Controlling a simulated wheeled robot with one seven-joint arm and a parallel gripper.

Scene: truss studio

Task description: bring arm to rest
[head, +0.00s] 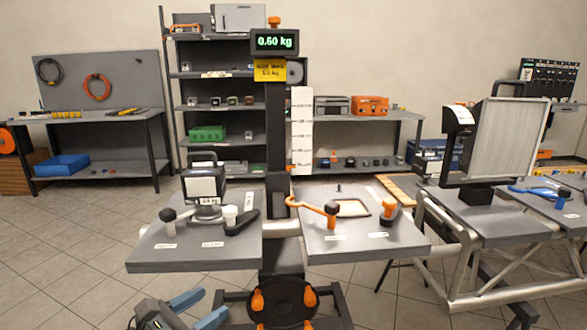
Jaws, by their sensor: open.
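My gripper (214,303) shows at the bottom left of the head view. Its two blue fingers are apart, with nothing between them. It is low, in front of and below the left grey table panel (150,256). Only the end of the arm shows; the rest is cut off by the lower picture edge.
A post with a 0.60 kg display (274,41) stands between the left panel and the right panel (365,247). A device with a white screen (203,187) and black and orange handles stand on the panels. A tubular truss frame (460,285) is at right. Tiled floor (60,270) is open at left.

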